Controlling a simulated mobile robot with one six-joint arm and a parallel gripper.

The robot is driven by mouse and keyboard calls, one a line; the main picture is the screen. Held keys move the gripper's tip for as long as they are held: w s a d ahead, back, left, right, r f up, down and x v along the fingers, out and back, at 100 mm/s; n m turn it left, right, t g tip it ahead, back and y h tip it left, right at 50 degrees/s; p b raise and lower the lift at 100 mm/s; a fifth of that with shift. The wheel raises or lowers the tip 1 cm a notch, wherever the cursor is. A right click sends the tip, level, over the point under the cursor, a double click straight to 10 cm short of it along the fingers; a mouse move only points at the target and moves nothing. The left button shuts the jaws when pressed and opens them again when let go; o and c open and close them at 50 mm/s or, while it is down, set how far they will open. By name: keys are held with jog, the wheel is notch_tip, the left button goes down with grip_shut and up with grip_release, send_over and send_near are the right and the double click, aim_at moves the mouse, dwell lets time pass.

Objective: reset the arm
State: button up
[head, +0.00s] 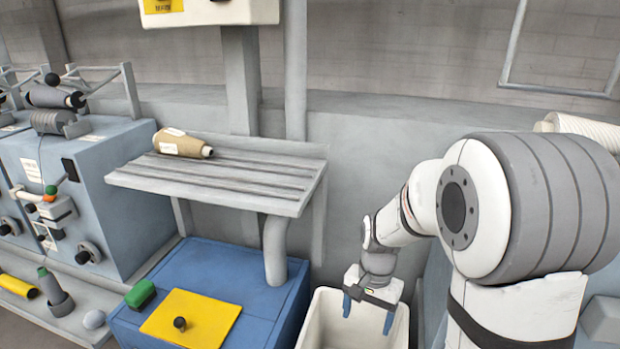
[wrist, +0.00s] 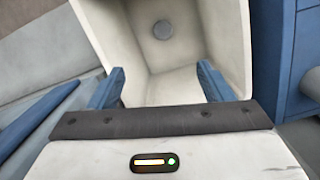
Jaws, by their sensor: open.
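My gripper (head: 367,312) has blue fingers and hangs over a white bin (head: 322,318) in the head view. In the wrist view my gripper (wrist: 161,88) is open, with nothing between its fingers. The same bin (wrist: 180,85) lies beyond the fingertips there, and its inside looks empty apart from a grey round spot on its floor. My white and grey arm fills the right of the head view and hides part of what is behind it.
A blue-grey spinning machine (head: 95,200) stands at left.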

jog(key=s+r+n+t+p, duration=0.1)
jog(key=s+r+p, duration=0.3)
jog(key=r, duration=0.6)
jog(key=s+d+r+n+t+p, duration=0.1)
jog(key=s+r+n+p, duration=0.2)
jog(key=s+r+p, duration=0.2)
jog(key=s+r+n+t+p, duration=0.1)
jog(key=s+r+n+p, duration=0.1)
jog(key=s+r+p, duration=0.3)
notch_tip(320, 180, up, 11)
jog(key=p, duration=0.4)
jog(key=shift+d+f+t+h, duration=0.15)
jog(key=shift+f+t+h, duration=0.05)
jog(key=shift+t+h, duration=0.1)
jog(key=shift+c, duration=0.2)
